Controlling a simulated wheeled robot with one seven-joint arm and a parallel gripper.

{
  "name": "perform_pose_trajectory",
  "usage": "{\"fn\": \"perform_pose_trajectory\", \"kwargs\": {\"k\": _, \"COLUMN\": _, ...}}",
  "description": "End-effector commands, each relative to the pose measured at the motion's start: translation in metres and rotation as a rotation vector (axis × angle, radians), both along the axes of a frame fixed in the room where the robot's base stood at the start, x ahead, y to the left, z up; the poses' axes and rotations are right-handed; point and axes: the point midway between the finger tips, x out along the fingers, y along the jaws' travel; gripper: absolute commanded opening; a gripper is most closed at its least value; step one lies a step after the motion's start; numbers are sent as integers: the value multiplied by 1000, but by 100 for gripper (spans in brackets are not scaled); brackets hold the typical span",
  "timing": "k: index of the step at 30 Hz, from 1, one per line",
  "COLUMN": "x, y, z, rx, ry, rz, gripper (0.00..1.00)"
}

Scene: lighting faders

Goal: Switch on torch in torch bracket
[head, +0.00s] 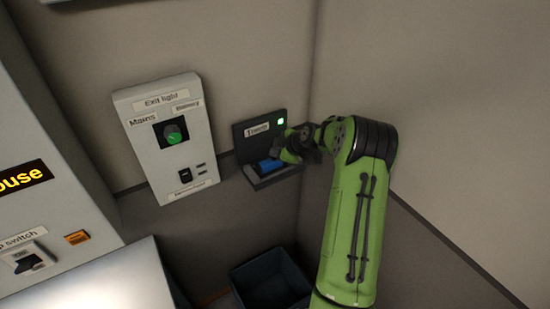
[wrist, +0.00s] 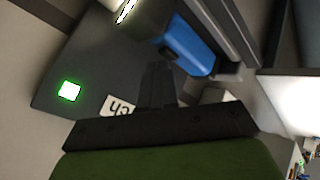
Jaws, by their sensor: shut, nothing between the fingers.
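The torch bracket (head: 249,131) is a dark wall-mounted holder with a "Torch" label and a lit green indicator (head: 281,121). The indicator also shows in the wrist view (wrist: 69,91). A blue torch (head: 268,165) lies on the bracket's ledge, and its blue body shows in the wrist view (wrist: 188,48). My gripper (head: 290,150) is at the bracket, over the right part of the torch. In the wrist view its narrow shut fingers (wrist: 160,80) reach toward the torch with nothing held. Whether the fingertips touch the torch I cannot tell. The torch's right end is hidden in the head view.
A white "Exit light" panel (head: 135,103) with a green knob (head: 174,133) is on the wall left of the bracket. A dark open bin (head: 268,270) stands below. The wall corner is close to the bracket's right side. A grey cabinet with switches is at far left.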

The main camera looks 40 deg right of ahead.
Motion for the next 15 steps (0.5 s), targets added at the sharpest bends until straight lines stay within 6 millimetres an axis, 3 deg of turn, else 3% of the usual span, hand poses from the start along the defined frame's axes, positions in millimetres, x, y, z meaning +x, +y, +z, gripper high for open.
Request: {"fn": "perform_pose_trajectory", "kwargs": {"k": 15, "x": 0, "y": 0, "z": 17, "rx": -2, "ry": -1, "rz": 1, "gripper": 0}}
